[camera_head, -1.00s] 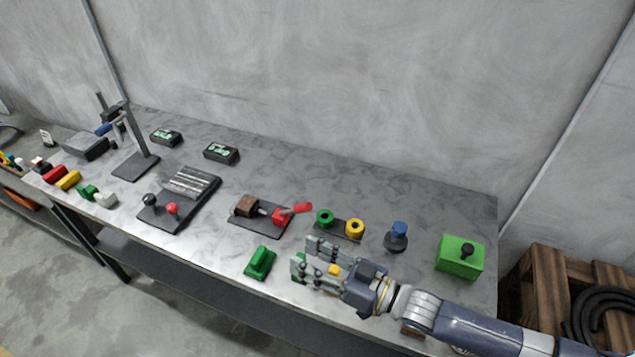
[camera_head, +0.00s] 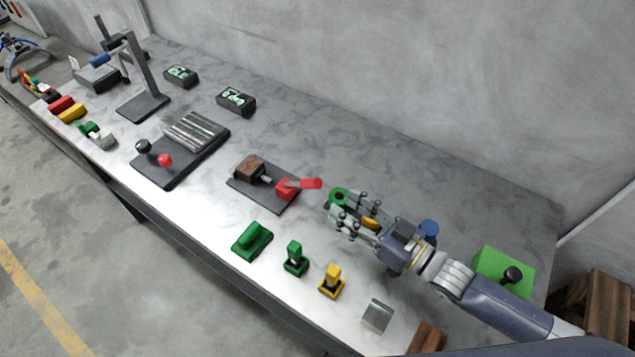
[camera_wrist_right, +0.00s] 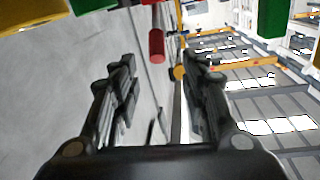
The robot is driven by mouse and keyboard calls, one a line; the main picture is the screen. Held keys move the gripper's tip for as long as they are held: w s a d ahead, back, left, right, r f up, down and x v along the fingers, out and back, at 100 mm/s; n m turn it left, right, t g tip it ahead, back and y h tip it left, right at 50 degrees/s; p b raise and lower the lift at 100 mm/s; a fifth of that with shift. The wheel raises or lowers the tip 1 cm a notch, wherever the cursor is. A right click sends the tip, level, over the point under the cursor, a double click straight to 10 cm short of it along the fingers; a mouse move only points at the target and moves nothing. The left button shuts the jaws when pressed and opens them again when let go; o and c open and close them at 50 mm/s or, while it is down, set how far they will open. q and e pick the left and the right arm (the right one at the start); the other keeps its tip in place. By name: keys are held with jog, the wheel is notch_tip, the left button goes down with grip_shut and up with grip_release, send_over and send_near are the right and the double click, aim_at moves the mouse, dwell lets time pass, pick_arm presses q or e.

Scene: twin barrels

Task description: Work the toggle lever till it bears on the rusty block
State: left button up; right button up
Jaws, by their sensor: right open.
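The toggle clamp has a red body (camera_head: 286,190) and a lever with a red grip (camera_head: 311,183) that points right. It sits on a dark plate (camera_head: 270,203). The rusty block (camera_head: 249,168) is at the plate's left, with a short pale plunger (camera_head: 266,180) between it and the red body. I cannot tell whether the plunger touches the block. My right gripper (camera_head: 342,210) is open and empty, just right of the grip and apart from it. In the right wrist view a red cylinder, seemingly the grip (camera_wrist_right: 156,46), shows ahead between the fingers. My left gripper is not seen.
A green ring (camera_head: 338,196) and a yellow ring, partly hidden, are by my right gripper. A blue knob (camera_head: 429,228) and a green box (camera_head: 503,271) stand farther right. Green and yellow pieces (camera_head: 331,281) line the front edge. The table behind the clamp is clear.

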aim_at(312, 184)
jog(key=p+x, duration=0.2)
jog(key=x, duration=0.9)
jog(key=shift+w+d+f+p, duration=0.1)
jog(key=shift+d+f+p, duration=0.1)
jog(key=shift+p, duration=0.15)
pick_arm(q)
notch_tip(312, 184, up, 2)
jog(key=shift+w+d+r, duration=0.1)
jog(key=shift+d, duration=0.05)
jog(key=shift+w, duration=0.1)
pick_arm(e)
grip_shut()
